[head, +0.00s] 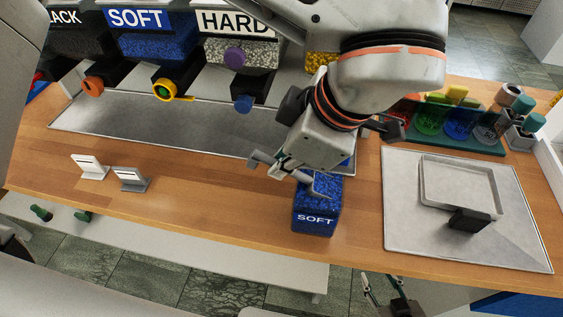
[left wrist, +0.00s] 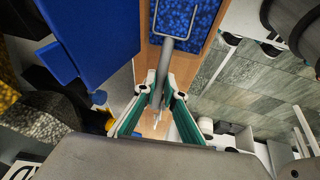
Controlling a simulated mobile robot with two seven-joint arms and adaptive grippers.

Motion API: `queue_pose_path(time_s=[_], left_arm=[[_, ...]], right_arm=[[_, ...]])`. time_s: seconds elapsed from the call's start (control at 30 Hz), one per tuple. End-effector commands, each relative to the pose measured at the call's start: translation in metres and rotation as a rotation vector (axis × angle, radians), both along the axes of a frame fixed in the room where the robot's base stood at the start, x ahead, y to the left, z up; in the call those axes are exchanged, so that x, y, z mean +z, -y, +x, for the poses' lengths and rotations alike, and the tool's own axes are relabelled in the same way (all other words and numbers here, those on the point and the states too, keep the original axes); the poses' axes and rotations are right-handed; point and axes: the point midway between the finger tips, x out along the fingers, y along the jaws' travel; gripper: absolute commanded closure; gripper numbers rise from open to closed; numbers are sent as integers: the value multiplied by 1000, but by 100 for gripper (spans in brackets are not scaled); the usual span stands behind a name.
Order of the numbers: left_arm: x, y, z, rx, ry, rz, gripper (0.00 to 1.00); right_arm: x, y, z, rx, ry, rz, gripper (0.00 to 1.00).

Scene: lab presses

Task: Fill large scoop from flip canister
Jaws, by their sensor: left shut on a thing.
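The canister labelled SOFT (head: 314,222) stands near the table's front edge, its top open and blue granules (head: 327,205) showing inside. My left gripper (head: 286,168) is above and beside it, shut on the grey handle of a scoop (head: 325,186). The scoop head lies over the blue granules at the canister's opening; in the left wrist view the scoop handle (left wrist: 166,70) runs from between the fingers (left wrist: 158,92) to a thin rim over the granules (left wrist: 188,14). Whether the scoop holds granules is unclear. My right gripper (head: 386,293) is low, below the table's front edge, partly visible.
Dispensers labelled SOFT (head: 136,20) and HARD (head: 232,22) hang at the back. A grey tray (head: 440,188) with a black block sits on the right metal plate (head: 400,212). Two small holders (head: 130,179) stand left.

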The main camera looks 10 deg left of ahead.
Motion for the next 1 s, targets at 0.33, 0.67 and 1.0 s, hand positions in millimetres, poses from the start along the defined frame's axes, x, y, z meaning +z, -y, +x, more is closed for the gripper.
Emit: queue_pose_path(time_s=[0.33,0.67,1.0], left_arm=[[0,0,-3,0,1,0,100],[0,0,-15,0,1,0,100],[0,0,-12,2,1,0,100]], right_arm=[[1,0,0,0,1,0,60],[2,0,1,-1,2,0,60],[2,0,1,-1,2,0,60]])
